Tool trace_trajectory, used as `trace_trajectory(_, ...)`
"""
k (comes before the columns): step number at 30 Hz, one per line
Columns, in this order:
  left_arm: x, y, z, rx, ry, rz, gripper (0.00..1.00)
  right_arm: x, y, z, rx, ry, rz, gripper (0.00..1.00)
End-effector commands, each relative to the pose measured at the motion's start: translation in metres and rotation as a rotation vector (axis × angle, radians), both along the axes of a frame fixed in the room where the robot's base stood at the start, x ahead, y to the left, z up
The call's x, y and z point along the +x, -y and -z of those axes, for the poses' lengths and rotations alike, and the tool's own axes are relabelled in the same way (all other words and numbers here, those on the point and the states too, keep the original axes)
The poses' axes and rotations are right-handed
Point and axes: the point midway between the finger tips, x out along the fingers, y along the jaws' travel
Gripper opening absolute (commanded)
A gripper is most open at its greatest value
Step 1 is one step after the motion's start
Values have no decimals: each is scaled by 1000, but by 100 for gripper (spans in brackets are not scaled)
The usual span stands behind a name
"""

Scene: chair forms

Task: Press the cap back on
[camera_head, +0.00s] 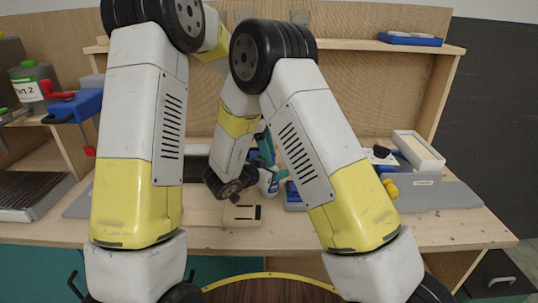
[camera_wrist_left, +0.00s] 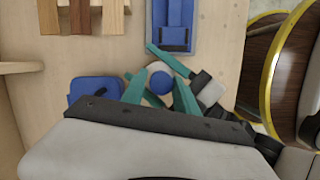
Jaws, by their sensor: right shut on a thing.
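A small white bottle (camera_head: 268,184) is on the workbench in the head view, partly hidden by my arm. In the left wrist view the round blue cap (camera_wrist_left: 160,84) shows from above, over the white bottle (camera_wrist_left: 155,68). Whether it is seated cannot be told. My left gripper (camera_wrist_left: 159,76) is open, its teal fingers on either side of the cap. My right gripper (camera_wrist_left: 176,64) reaches in from the right and is shut on the bottle. My arms hide much of both grippers in the head view.
A wooden block (camera_head: 242,215) lies on the bench front. A blue tray (camera_wrist_left: 172,38) and a blue item (camera_wrist_left: 93,88) lie near the bottle. Wooden pieces (camera_wrist_left: 80,16) are at top left. A white box (camera_head: 418,152) stands right; a grey bottle (camera_head: 36,85) stands left.

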Motion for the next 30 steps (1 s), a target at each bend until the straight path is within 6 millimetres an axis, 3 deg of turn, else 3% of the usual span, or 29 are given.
trace_trajectory(5, -1, -5, -17, 1, -5, 0, 54, 1, 3, 1, -1, -1, 4, 0)
trace_trajectory(18, 6, -29, -100, 1, 2, -2, 54, 0, 2, 1, -1, -2, 2, 0)
trace_trajectory(24, 6, -33, -114, 1, 1, -1, 54, 0, 1, 1, 0, -2, 1, 0)
trace_trajectory(30, 6, -33, -115, 0, 0, -1, 54, 0, 0, 1, 0, -2, 0, 0)
